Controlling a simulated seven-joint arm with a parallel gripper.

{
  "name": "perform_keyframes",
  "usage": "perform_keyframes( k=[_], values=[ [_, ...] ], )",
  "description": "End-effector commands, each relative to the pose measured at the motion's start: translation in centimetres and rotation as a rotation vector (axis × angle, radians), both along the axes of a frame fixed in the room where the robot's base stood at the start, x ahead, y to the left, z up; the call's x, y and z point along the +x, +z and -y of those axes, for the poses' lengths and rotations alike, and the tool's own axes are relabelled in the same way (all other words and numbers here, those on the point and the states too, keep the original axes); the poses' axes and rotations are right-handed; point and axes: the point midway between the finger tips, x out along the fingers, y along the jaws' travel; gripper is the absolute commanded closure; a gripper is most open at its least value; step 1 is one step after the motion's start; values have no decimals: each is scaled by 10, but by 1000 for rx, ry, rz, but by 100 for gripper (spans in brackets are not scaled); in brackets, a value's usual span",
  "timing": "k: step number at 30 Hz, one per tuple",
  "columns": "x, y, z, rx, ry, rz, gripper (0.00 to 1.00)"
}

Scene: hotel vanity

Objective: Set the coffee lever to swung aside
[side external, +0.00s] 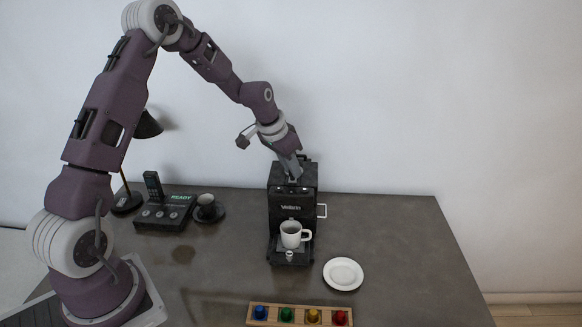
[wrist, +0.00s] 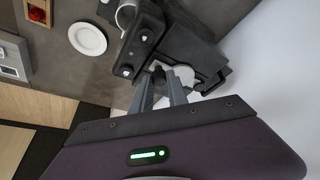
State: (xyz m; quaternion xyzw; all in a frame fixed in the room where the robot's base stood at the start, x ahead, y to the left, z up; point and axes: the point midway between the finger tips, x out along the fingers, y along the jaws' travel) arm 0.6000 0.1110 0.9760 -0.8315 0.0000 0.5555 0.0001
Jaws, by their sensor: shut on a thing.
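The black coffee machine (side external: 279,215) stands upright near the back of the counter, and its dark body also shows in the wrist view (wrist: 185,42). My gripper (side external: 293,176) reaches down to the top of the machine. In the wrist view my gripper (wrist: 163,85) has its two grey fingers closed on a dark piece, the coffee lever (wrist: 159,78), which is mostly hidden between them. The lever's exact angle cannot be told. A white mug (side external: 290,235) stands on the machine's front tray.
A white saucer (side external: 343,273) lies to the machine's right front. A wooden holder (side external: 299,315) with several coloured capsules lies at the front edge. The right counter is clear.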

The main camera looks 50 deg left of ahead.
Motion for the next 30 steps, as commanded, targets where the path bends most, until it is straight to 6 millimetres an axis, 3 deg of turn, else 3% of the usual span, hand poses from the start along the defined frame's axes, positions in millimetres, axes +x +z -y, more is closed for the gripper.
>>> perform_keyframes(
  k=[30],
  values=[
    [2, 0, 4, 1, 33, 0, 100]
  ],
)
